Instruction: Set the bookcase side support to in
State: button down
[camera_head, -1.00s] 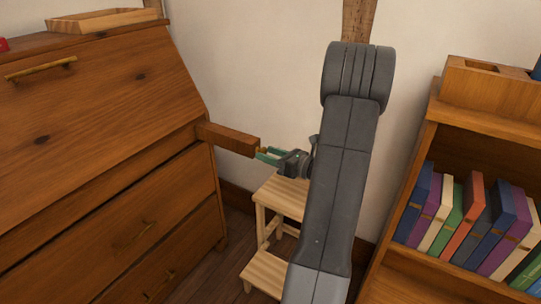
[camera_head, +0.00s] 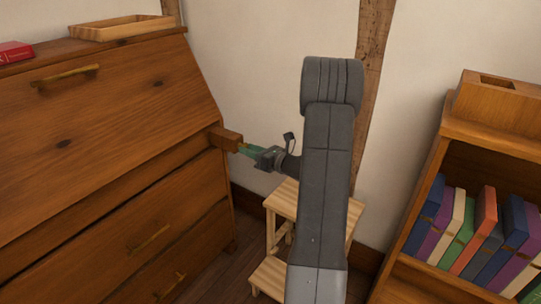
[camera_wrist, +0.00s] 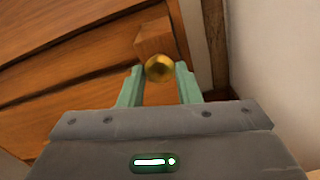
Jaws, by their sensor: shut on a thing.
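The side support is a wooden bar (camera_head: 226,138) that sticks out a short way from the right side of the slant-front wooden bureau (camera_head: 120,130), just under its sloped front. In the wrist view the bar (camera_wrist: 153,42) ends in a round brass knob (camera_wrist: 159,69). My gripper (camera_head: 245,149) is at the bar's outer end, its green fingers on either side of the knob and shut on it. In the wrist view my gripper (camera_wrist: 159,85) shows both fingers flanking the knob. My arm hides part of the wall and stool behind.
A light wooden step stool (camera_head: 284,199) stands behind my arm. A bookcase (camera_head: 455,130) with several books is at the right. A wooden tray (camera_head: 122,27) and a red book (camera_head: 14,52) lie on top of the bureau.

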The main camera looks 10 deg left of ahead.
aim_at(224, 140)
jog(key=x, duration=1)
jog(key=shift+w+a+p, duration=0.1)
jog(key=shift+a+p, duration=0.2)
jog(key=shift+a, duration=0.1)
jog(key=shift+w+a, duration=0.15)
jog(key=shift+a, duration=0.15)
jog(key=shift+r, duration=0.1)
jog(key=c, duration=1.1)
grip_release()
jog(key=shift+a, duration=0.2)
jog(key=shift+o, duration=0.2)
jog(key=shift+d, duration=0.15)
jog(key=p+v, duration=0.2)
jog(key=v, duration=1.1)
jog(key=shift+d, duration=0.3)
